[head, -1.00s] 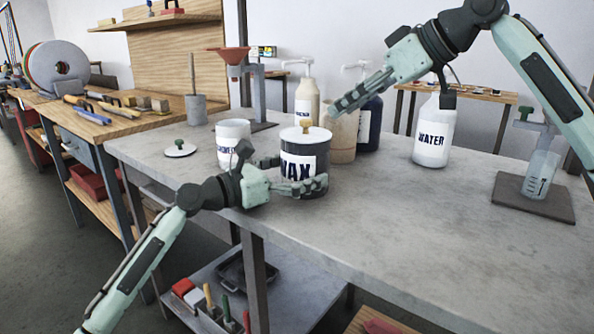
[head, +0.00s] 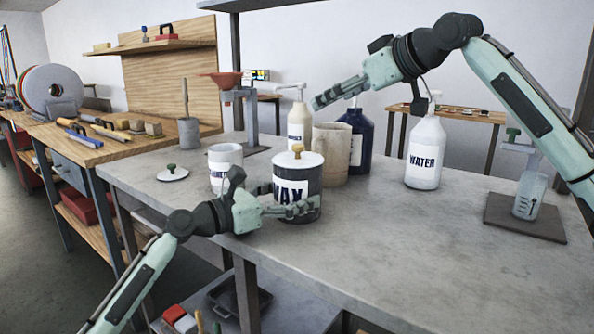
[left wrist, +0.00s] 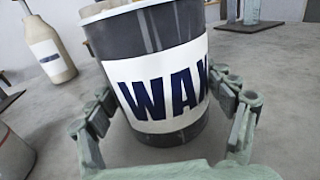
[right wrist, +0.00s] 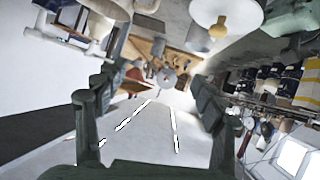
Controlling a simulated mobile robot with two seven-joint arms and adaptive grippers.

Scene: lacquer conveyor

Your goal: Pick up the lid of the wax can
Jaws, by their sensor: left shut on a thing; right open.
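The wax can (head: 300,181) is a dark grey can with a white "WAX" label, upright near the front edge of the grey table. Its white lid (head: 298,161) with a tan knob (head: 297,150) sits on top. My left gripper (head: 290,206) is shut around the can's body, a finger on each side, as the left wrist view of the can (left wrist: 165,85) also shows. My right gripper (head: 325,99) is open and empty, above and behind the can. In the right wrist view the lid (right wrist: 228,12) and knob (right wrist: 219,27) show at the top, beyond the open fingers (right wrist: 160,105).
Behind the wax can stand a beige container (head: 331,152), a cream pump bottle (head: 298,122) and a dark blue bottle (head: 357,138). The water bottle (head: 425,153) stands to the right.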

